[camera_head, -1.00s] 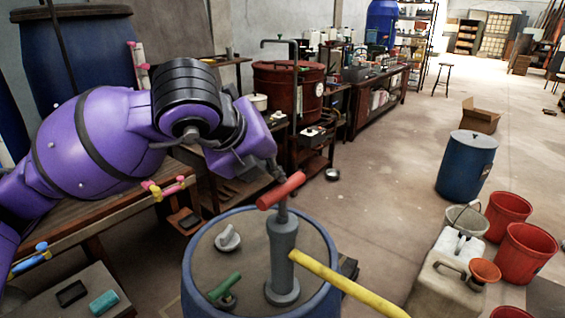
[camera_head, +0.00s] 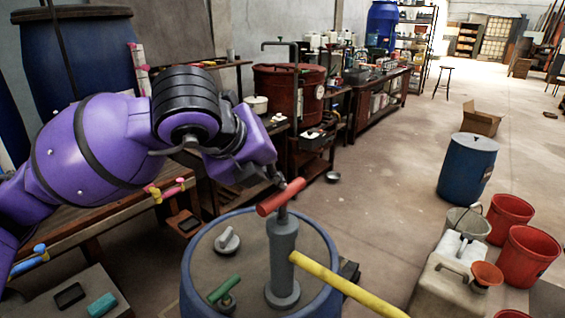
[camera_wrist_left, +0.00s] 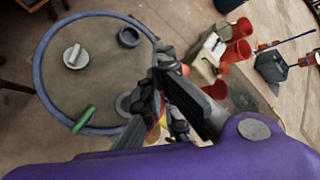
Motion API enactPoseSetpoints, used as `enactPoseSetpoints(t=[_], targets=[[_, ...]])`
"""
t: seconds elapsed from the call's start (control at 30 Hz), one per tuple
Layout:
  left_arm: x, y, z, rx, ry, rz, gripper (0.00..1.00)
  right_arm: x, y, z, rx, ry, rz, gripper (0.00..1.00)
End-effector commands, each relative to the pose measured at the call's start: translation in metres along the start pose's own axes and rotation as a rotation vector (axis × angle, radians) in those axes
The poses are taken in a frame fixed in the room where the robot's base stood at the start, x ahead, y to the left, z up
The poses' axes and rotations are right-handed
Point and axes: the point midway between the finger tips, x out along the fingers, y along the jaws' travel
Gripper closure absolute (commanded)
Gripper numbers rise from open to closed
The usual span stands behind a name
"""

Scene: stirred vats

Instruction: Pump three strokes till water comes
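A grey hand pump (camera_head: 283,255) stands upright on the lid of a blue drum (camera_head: 215,225). Its red T-handle (camera_head: 281,197) sits just above the pump body, with only a short length of rod showing. A yellow spout (camera_head: 345,285) slopes from the pump to the lower right; its outlet is out of frame and no water shows. My left gripper (camera_head: 279,180) is at the far side of the handle and appears shut on it. In the left wrist view its dark fingers (camera_wrist_left: 163,100) hide most of the pump. My right gripper is not in view.
A grey cap (camera_head: 227,240) and a green-handled valve (camera_head: 224,289) are on the drum lid. Right of the drum stand a beige canister (camera_head: 440,285), an orange funnel (camera_head: 487,273) and red buckets (camera_head: 530,250). A wooden bench (camera_head: 85,215) lies left. The floor behind is open.

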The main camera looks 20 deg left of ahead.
Motion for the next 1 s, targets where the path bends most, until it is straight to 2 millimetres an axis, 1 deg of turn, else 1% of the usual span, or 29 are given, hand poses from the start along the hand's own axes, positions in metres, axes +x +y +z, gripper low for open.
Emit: enactPoseSetpoints(t=[0.03, 1.0], targets=[[0.0024, 0.0024, -0.0029, 0.001, 0.006, 0.005, 1.0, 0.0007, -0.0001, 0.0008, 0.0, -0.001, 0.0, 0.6], [0.0108, 0.0086, -0.0092, 0.001, 0.007, 0.006, 1.0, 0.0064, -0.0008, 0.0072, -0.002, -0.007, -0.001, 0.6]])
